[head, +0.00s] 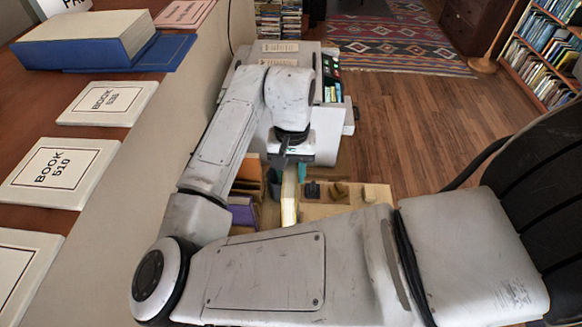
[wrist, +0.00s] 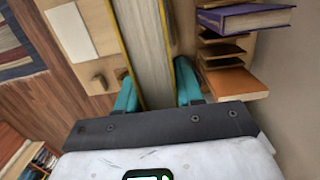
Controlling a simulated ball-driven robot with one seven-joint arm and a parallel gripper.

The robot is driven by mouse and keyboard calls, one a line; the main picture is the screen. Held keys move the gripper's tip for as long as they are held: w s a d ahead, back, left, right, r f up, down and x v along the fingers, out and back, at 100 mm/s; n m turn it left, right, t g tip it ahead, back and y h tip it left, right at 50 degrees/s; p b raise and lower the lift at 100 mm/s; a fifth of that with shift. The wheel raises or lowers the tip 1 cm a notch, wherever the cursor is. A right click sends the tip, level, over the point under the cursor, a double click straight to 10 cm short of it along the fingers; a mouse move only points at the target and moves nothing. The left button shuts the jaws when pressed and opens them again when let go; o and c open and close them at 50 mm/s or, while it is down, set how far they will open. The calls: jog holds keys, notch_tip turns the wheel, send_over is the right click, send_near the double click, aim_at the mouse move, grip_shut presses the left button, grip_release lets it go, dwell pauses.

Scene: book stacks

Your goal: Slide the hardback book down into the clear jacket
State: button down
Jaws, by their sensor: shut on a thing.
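My gripper (head: 289,178) reaches down over the work table beyond the bookshelf counter. Its two teal fingers, clear in the wrist view (wrist: 156,82), are shut on a hardback book (wrist: 146,45) with yellow cover edges and pale pages. The book stands on edge between them and also shows in the head view (head: 290,205), partly hidden by my arm. I cannot make out the clear jacket in either view. Whether the book's lower edge touches anything is hidden.
A tan table (head: 347,200) holds small dark and tan blocks right of the book. A purple book (wrist: 245,18) and an orange book (wrist: 237,82) stand close beside it. A blue book (head: 85,38) and book cards (head: 60,172) lie on the left counter. Wooden floor (head: 415,125) is open at right.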

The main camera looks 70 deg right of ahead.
notch_tip(320, 180, down, 3)
jog(key=shift+r+b, duration=0.15)
jog(key=shift+b, duration=0.5)
jog(key=shift+p, duration=0.5)
dwell(1.3)
jog(key=shift+f+b, duration=3.75)
jog(key=shift+f, duration=1.85)
